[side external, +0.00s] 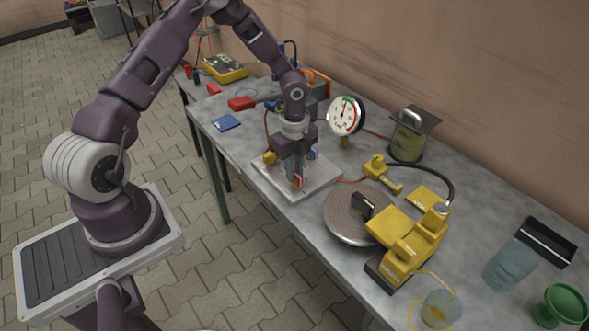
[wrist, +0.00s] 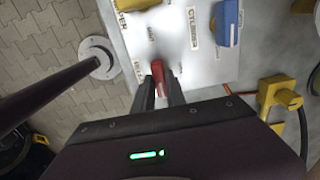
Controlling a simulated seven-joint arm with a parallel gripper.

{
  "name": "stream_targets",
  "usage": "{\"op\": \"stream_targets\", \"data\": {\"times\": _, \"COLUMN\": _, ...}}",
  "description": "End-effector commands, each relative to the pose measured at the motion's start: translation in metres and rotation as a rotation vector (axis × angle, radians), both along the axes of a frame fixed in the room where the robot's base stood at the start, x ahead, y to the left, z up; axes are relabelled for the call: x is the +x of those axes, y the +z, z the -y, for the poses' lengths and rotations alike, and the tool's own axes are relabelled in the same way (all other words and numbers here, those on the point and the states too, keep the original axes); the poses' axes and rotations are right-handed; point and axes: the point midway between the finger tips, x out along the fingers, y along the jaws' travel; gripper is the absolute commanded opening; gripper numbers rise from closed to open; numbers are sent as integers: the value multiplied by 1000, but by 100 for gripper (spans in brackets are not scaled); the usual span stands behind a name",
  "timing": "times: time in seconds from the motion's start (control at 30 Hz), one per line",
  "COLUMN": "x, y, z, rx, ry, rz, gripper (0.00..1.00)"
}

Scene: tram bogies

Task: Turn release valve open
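The red valve handle (wrist: 158,74) stands on a pale panel (wrist: 196,62) with printed labels. In the side view, a bit of red (side external: 297,182) shows low at my fingers, and the panel (side external: 318,184) lies on the table. My gripper (wrist: 161,86) points down at the red handle, with one dark finger on each side of it. The gap between the fingers is narrow, and I cannot tell whether they touch the handle. In the side view, my gripper (side external: 296,177) hides part of the panel. The label by the red handle is too small to read surely.
A blue handle (wrist: 228,22) labelled CYLINDER and a yellow handle (side external: 270,157) are on the same panel. A dial gauge (side external: 346,116) stands behind. A round disc (side external: 345,217) and a yellow clamp-like device (side external: 410,232) are to the right. A blue pad (side external: 226,122) lies left.

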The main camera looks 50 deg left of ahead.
Motion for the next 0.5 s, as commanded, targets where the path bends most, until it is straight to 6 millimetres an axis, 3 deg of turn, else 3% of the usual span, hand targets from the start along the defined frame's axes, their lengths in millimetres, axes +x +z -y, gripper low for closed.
{"op": "stream_targets", "data": {"times": 0.27, "x": 0, "y": 0, "z": 0, "rx": 0, "ry": 25, "rz": 1, "gripper": 0}}
{"op": "stream_targets", "data": {"times": 0.5, "x": 0, "y": 0, "z": 0, "rx": 1, "ry": 154, "rz": 0, "gripper": 0}}
